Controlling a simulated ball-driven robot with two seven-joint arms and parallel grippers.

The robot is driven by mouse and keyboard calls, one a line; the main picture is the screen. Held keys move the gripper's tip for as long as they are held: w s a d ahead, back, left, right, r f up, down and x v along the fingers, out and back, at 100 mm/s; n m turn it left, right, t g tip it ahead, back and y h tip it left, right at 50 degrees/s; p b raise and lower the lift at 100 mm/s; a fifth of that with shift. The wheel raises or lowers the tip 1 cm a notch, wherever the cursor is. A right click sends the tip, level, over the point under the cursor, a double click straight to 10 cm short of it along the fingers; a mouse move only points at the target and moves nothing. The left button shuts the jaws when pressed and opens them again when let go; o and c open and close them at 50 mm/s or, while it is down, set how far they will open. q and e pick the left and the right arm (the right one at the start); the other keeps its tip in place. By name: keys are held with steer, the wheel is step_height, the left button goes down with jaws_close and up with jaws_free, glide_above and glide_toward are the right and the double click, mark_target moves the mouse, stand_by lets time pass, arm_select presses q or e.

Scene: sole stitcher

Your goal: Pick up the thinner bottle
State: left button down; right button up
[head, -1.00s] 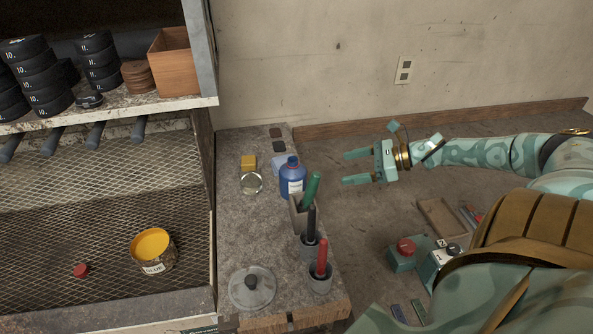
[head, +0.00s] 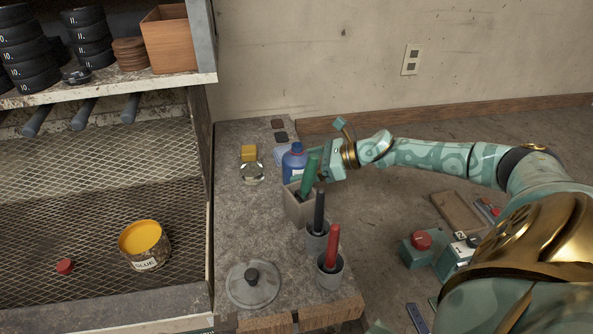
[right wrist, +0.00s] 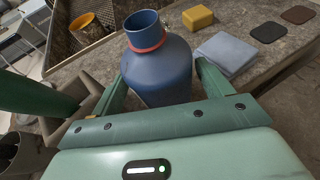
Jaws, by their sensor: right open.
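A blue thinner bottle (head: 294,163) stands upright on the stone bench, behind the green-handled tool. My right gripper (head: 308,168) is at its right side. In the right wrist view the bottle (right wrist: 157,72) stands between the two open fingers (right wrist: 160,85), its open blue neck with a red ring facing up. The fingers reach along both sides of it; whether they touch it I cannot tell. The bottle's lower part is hidden by the gripper. My left gripper is not in view.
Close in front of the bottle are a grey holder (head: 298,205) with a green handle (head: 308,178), and cups with black (head: 319,212) and red (head: 332,247) handles. A yellow block (head: 249,153), glass dish (head: 251,172) and folded cloth (right wrist: 229,53) lie nearby. A glue can (head: 146,247) stands left.

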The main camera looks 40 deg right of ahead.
steer(key=shift+w+a, duration=0.2)
steer(key=c, duration=0.8)
steer(key=shift+c, duration=0.2)
